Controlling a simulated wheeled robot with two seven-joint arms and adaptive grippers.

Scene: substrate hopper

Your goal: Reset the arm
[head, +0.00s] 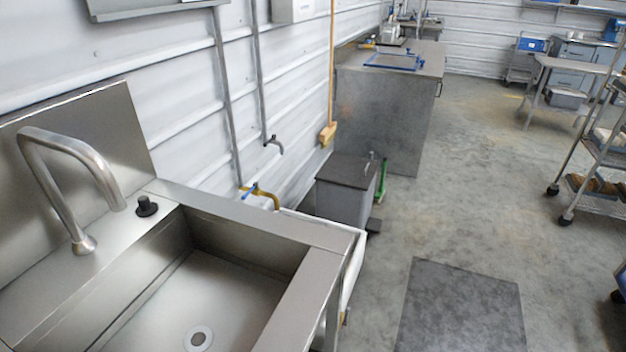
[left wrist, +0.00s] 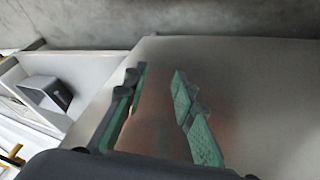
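Neither of my arms shows in the head view. In the left wrist view my left gripper (left wrist: 158,76) has its two dark fingers with green pads spread apart. Nothing is between the fingers. A smooth grey-brown surface (left wrist: 260,85) lies behind them, with a reddish tint between the fingers. I cannot tell how far the fingertips are from it. My right gripper is in neither view.
A steel sink (head: 328,237) with a faucet (head: 70,180) fills the left front. A grey bin (head: 345,188) and a large metal cabinet (head: 380,115) stand along the wall. A dark mat (head: 461,308) lies on the floor. A wheeled rack (head: 600,155) stands right. Floor between is open.

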